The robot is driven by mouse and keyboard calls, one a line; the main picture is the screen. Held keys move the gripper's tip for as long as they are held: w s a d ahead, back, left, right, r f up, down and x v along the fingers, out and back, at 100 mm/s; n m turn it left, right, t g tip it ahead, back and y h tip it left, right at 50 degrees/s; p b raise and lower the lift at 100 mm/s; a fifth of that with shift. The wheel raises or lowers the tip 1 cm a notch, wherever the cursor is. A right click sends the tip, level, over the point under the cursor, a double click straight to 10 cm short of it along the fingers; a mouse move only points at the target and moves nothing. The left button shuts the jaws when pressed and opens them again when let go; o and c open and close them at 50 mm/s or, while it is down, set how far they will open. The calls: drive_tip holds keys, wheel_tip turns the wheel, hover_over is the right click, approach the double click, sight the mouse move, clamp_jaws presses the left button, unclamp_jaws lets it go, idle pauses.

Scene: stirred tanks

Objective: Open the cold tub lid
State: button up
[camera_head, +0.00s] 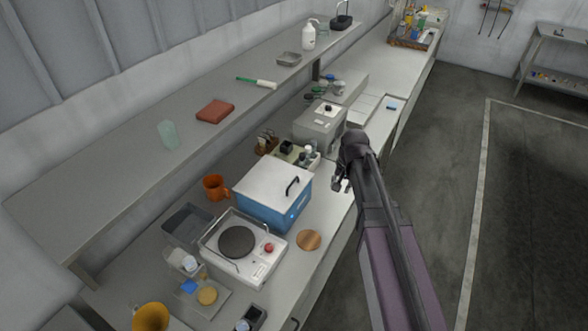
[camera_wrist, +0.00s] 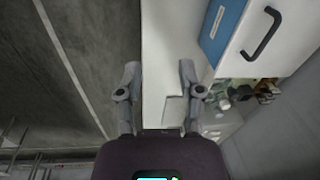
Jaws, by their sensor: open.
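The cold tub (camera_head: 270,206) is a blue box on the bench with a flat white lid (camera_head: 268,180) closed on top. The lid has a black handle (camera_head: 292,186) near its right side. In the wrist view, the white lid (camera_wrist: 285,35), the handle (camera_wrist: 262,33) and the tub's blue side (camera_wrist: 221,28) show at the upper right. My gripper (camera_head: 341,185) is to the right of the tub, near the bench's front edge, apart from the handle. In the wrist view my gripper (camera_wrist: 158,70) is open, with nothing between its fingers.
A hotplate (camera_head: 240,245) stands just in front of the tub, with a round wooden disc (camera_head: 308,240) beside it. An orange mug (camera_head: 215,187) is to the left. Small bottles (camera_head: 308,154) and a grey box (camera_head: 320,124) stand behind. Open floor (camera_head: 440,130) lies right.

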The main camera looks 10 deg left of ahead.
wheel_tip(320, 180, up, 7)
drive_tip(key=m+p, duration=0.2)
drive_tip(key=p, duration=0.3)
hover_over(294, 181)
drive_tip(key=d, duration=0.3)
drive_tip(key=shift+s+a+f+y, duration=0.25)
drive_tip(key=shift+s+y, duration=0.15)
drive_tip(key=shift+s, duration=0.1)
drive_tip(key=shift+f, duration=0.2)
drive_tip(key=f+b, duration=0.4)
drive_tip(key=a+f+b, duration=0.1)
drive_tip(key=f+b, duration=0.3)
drive_tip(key=b, duration=0.1)
drive_tip(key=w+a+f+b, duration=0.1)
drive_tip(key=f+b, duration=0.3)
drive_tip(key=f, duration=0.1)
drive_tip(key=shift+a+f+b, duration=0.1)
drive_tip(key=shift+a+b, duration=0.1)
drive_tip(key=shift+b, duration=0.15)
clamp_jaws()
